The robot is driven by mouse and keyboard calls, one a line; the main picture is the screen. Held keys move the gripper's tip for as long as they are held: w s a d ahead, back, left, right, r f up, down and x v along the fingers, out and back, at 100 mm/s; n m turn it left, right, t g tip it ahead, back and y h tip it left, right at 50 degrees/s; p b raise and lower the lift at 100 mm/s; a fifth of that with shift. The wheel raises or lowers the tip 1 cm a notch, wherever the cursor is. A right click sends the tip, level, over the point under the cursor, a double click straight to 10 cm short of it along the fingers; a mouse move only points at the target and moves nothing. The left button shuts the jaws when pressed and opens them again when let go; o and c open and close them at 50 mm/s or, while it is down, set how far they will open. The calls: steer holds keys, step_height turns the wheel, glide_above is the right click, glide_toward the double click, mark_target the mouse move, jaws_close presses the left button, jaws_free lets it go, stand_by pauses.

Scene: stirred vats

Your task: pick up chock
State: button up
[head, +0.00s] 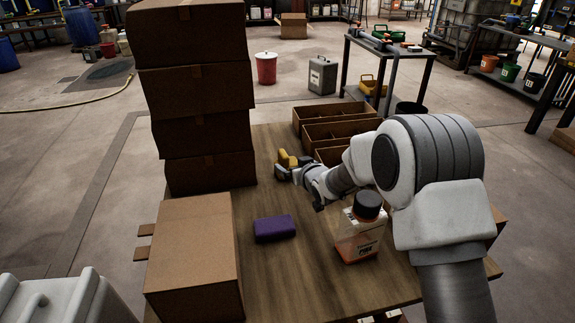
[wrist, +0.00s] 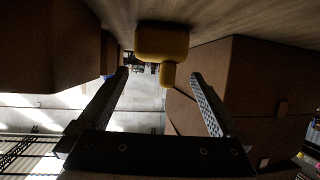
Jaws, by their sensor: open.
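A small yellow object (head: 286,158), which may be the chock, is on the wooden table just beyond my gripper (head: 293,170). In the wrist view the yellow object (wrist: 162,42) has a wide block body and a narrower stub, which lies between the lines of my two fingers. My gripper (wrist: 159,76) is open and empty, with its fingertips on either side of the stub. I cannot tell whether they touch it. A purple block (head: 274,228) lies flat on the table, nearer and to the left of my arm.
A tall stack of brown boxes (head: 205,95) stands left of my gripper, with another box (head: 195,255) in front. Open divided trays (head: 338,130) stand behind, to the right. A bottle with orange liquid (head: 360,232) stands close to my arm. Bare tabletop surrounds the purple block.

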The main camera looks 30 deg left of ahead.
steer(key=shift+r+b+x, duration=0.2)
steer(key=shift+b+x, duration=0.65)
steer(key=shift+x, duration=2.2)
steer(key=c, duration=1.2)
steer(key=shift+r, duration=0.1)
steer(key=shift+c, duration=0.7)
